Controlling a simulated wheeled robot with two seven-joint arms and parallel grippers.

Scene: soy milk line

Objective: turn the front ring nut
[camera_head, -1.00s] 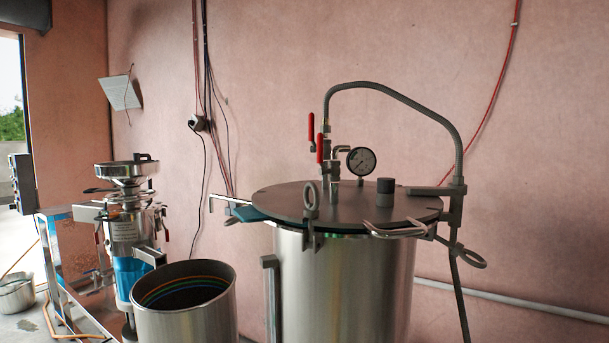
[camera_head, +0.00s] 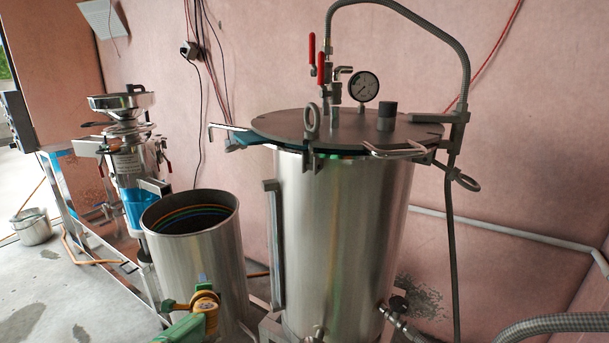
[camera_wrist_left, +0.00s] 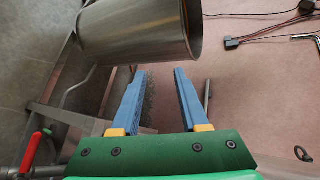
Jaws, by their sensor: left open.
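The front ring nut (camera_head: 311,118) is a grey ring standing upright at the front left rim of the dark round lid (camera_head: 285,125), on the tall steel tank (camera_head: 345,215). In the head view, green and yellow parts of my left arm show at the bottom, in front of the open steel pot, well below and left of the nut. My left gripper (camera_wrist_left: 158,75) shows in the left wrist view with two blue fingers spread apart and nothing between them. I cannot make out the ring nut in that view. My right gripper is not in view.
An open steel pot (camera_head: 195,255) stands left of the tank; its wall also fills the upper left of the wrist view (camera_wrist_left: 135,35). Another ring (camera_head: 465,181) hangs at the lid's right. A gauge (camera_head: 364,86), red-handled valves and a hose (camera_head: 425,25) rise above the lid.

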